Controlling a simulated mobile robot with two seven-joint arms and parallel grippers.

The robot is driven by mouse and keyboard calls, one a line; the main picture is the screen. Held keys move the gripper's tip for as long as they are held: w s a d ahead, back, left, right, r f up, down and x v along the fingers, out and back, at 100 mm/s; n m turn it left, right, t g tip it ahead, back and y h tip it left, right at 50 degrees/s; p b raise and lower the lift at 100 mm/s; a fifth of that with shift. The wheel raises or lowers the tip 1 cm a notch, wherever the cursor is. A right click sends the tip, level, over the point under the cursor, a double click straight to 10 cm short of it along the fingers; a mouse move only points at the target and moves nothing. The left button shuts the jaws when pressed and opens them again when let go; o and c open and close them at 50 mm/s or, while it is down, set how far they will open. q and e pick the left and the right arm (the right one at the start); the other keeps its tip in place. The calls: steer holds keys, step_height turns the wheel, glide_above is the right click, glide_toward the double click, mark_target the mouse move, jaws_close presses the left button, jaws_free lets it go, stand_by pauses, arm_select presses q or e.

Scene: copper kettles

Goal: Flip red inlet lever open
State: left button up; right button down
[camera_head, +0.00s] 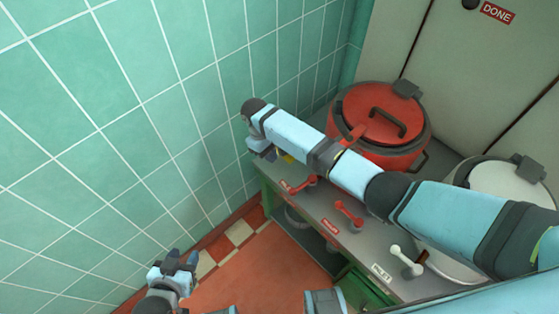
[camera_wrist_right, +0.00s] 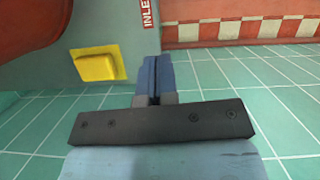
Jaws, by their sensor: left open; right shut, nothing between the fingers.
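Two red levers stand on the grey counter front: one at the left (camera_head: 302,184) and one further right (camera_head: 348,212), each with a small red label I cannot read in the head view. In the right wrist view a red label (camera_wrist_right: 147,12) reads "INLE", cut off by the frame edge, close to a yellow block (camera_wrist_right: 96,67). My right gripper (camera_head: 262,150) is at the counter's left end, behind the left lever; its fingers are shut and empty in the wrist view (camera_wrist_right: 153,78). My left gripper (camera_head: 180,262) is open and empty, low by the tiled wall.
A red-lidded kettle (camera_head: 382,115) stands behind my right arm. A white-lidded kettle (camera_head: 500,188) is partly hidden by that arm. A white lever (camera_head: 406,259) is at the counter's right. Green tiled wall (camera_head: 120,130) closes the left side. Red floor (camera_head: 265,270) is open in front.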

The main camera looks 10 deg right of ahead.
mark_target(303, 185)
steer(key=s+d+f, duration=0.4)
steer(key=s+f, duration=0.1)
steer(key=f, duration=0.3)
steer(key=shift+f+p, duration=0.3)
steer(key=shift+p, duration=0.15)
